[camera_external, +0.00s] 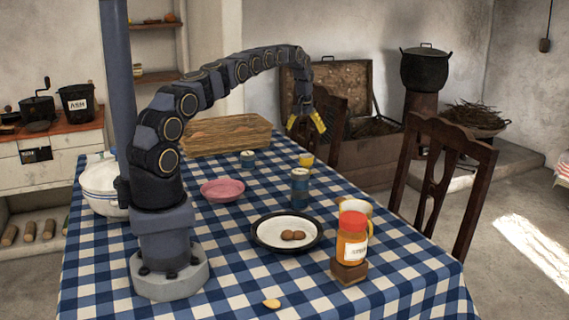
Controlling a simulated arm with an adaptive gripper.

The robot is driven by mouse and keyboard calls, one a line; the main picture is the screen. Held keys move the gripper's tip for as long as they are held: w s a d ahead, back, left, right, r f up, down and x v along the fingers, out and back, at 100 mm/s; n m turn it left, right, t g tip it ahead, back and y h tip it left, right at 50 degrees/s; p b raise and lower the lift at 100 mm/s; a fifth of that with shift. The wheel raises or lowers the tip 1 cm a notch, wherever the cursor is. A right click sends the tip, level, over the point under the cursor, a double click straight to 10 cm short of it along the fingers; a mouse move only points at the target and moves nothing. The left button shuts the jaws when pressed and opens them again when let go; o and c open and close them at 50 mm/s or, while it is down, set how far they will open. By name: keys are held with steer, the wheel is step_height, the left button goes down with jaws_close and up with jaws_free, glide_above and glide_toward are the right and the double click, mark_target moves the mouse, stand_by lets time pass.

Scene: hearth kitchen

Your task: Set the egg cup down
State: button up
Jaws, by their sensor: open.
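A small yellow cup (306,160), which looks like the egg cup, stands upright on the blue-and-white checked tablecloth (225,240) near the table's far right edge. Part of it is hidden by the blue tin in front of it. My gripper (305,125) points down above the cup. Its two yellow-tipped fingers are spread apart, with nothing between them. A gap shows between the fingertips and the cup.
A blue tin (300,187) stands just in front of the cup. A smaller tin (247,159), pink bowl (222,190), wooden box (225,135), plate with brown eggs (268,243) and red-lidded jar (351,238) are also on the table. A chair (440,180) stands at right.

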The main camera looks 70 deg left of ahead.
steer(key=s+d+r+m+h, duration=0.1)
steer(key=s+d+r+m, duration=0.1)
steer(key=d+r, duration=0.6)
steer(key=s+d+r+m, duration=0.1)
steer(key=s+d+r, duration=0.3)
steer(key=d, duration=0.6)
steer(key=s+d+r+m+g, duration=0.25)
steer(key=s+d+r, duration=0.45)
steer(key=s+d, duration=0.45)
steer(key=s+d+f+m, duration=0.1)
steer(key=s+d, duration=0.2)
steer(key=s, duration=0.7)
steer(key=s+d+f+m, duration=0.1)
steer(key=s+d, duration=0.3)
steer(key=s, duration=0.6)
steer(key=shift+s+m, duration=0.15)
steer(key=shift+m, duration=0.6)
